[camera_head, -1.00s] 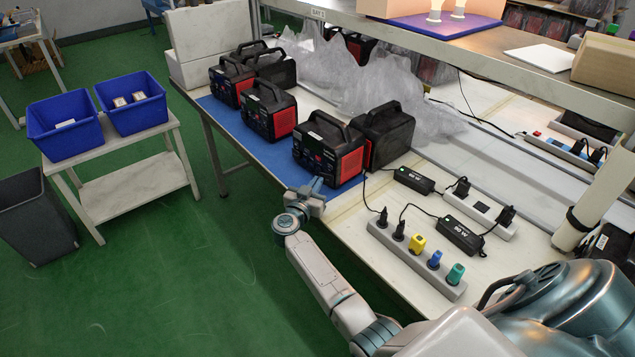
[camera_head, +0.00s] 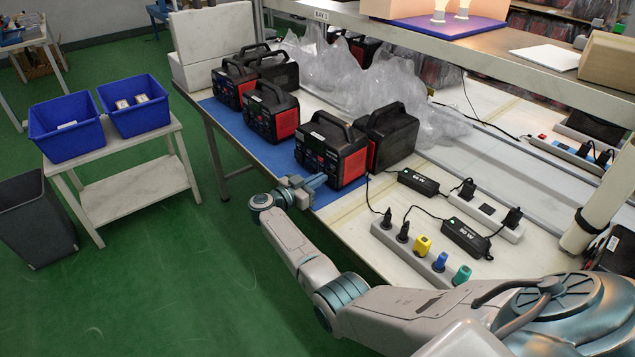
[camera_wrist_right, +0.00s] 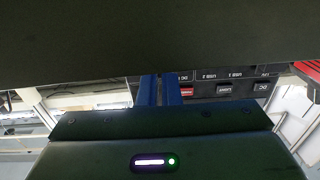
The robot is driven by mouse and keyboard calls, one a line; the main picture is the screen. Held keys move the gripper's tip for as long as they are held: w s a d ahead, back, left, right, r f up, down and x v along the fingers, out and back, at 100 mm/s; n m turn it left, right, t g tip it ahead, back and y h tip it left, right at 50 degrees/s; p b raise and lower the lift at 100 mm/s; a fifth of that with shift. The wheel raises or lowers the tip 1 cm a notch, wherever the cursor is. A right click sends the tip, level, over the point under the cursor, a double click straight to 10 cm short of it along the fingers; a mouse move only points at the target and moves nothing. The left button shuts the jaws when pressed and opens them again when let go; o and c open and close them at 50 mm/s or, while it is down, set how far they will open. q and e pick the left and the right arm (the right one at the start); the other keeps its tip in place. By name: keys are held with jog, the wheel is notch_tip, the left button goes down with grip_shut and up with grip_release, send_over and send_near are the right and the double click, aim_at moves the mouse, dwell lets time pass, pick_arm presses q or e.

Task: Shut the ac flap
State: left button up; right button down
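The nearest power station (camera_head: 331,148), black with red sides and a carry handle, stands on the blue mat at the table's front edge. My right gripper (camera_head: 314,182) is low in front of its panel, close to its lower edge; I cannot tell whether it touches. In the right wrist view its two blue fingers (camera_wrist_right: 160,85) are side by side with only a sliver between them, holding nothing visible. Behind them is part of the panel (camera_wrist_right: 225,82) with USB and DC labels and a red piece. I cannot make out the ac flap. My left gripper is not in view.
More power stations (camera_head: 271,112) stand farther along the blue mat (camera_head: 229,120). A power strip (camera_head: 414,254) with coloured plugs and black adapters (camera_head: 466,237) with cables lie on the right. Clear plastic wrap (camera_head: 352,75) lies behind.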

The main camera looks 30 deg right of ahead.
dwell(0.3)
jog(key=c, duration=1.6)
grip_release()
jog(key=shift+d, duration=0.1)
